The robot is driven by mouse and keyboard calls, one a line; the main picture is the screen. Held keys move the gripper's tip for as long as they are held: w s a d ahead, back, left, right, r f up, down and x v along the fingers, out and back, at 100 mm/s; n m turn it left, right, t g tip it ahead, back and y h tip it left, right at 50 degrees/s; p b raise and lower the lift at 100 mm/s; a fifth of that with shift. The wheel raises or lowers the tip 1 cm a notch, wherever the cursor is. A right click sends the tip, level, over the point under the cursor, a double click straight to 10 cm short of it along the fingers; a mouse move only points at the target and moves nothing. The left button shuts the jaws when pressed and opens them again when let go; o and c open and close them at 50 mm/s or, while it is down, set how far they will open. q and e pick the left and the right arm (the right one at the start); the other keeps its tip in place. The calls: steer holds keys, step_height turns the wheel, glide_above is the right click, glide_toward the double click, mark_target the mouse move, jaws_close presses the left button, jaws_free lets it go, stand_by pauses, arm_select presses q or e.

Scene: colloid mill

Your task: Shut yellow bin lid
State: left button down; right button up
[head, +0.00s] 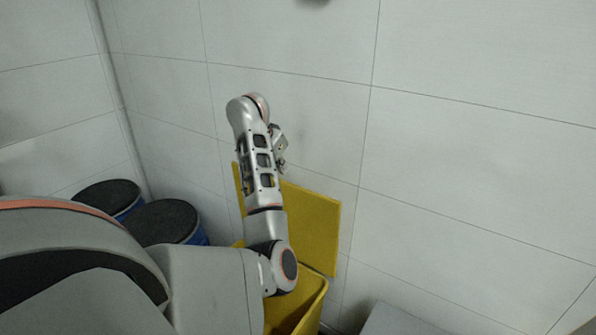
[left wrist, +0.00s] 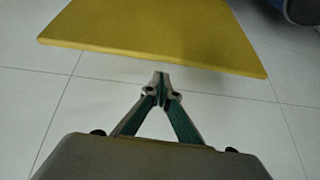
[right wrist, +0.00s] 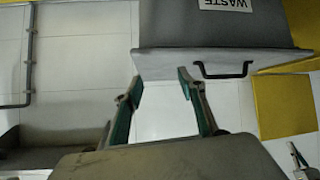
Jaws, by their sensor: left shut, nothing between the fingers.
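The yellow bin (head: 312,306) stands low by the wall in the head view, partly hidden behind my left arm. Its yellow lid (head: 315,226) is open and stands raised at the back of the bin. My left gripper (head: 281,160) is up near the lid's top edge; whether it touches cannot be told there. In the left wrist view the lid (left wrist: 155,28) spans the top, and the left gripper (left wrist: 161,78) is shut and empty, with its tips just short of the lid's edge in the picture. My right gripper (right wrist: 160,84) is open and empty.
A grey bin (right wrist: 220,35) labelled WASTE, with a black handle (right wrist: 222,71), is in front of my right gripper. Yellow surfaces (right wrist: 284,106) show beside it. Two blue drums with dark tops (head: 163,222) stand left of the yellow bin. A tiled wall (head: 470,120) closes the back.

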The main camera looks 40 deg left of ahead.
arm_select(q)
steer(key=shift+w+d+r+h, duration=0.2)
steer(key=shift+w+d+h, duration=0.1)
steer(key=shift+w+d, duration=0.2)
steer(key=shift+w+f, duration=0.2)
steer(key=shift+f, duration=0.05)
steer(key=b+x, duration=0.1)
steer(key=x, duration=0.8)
steer(key=shift+b, duration=0.35)
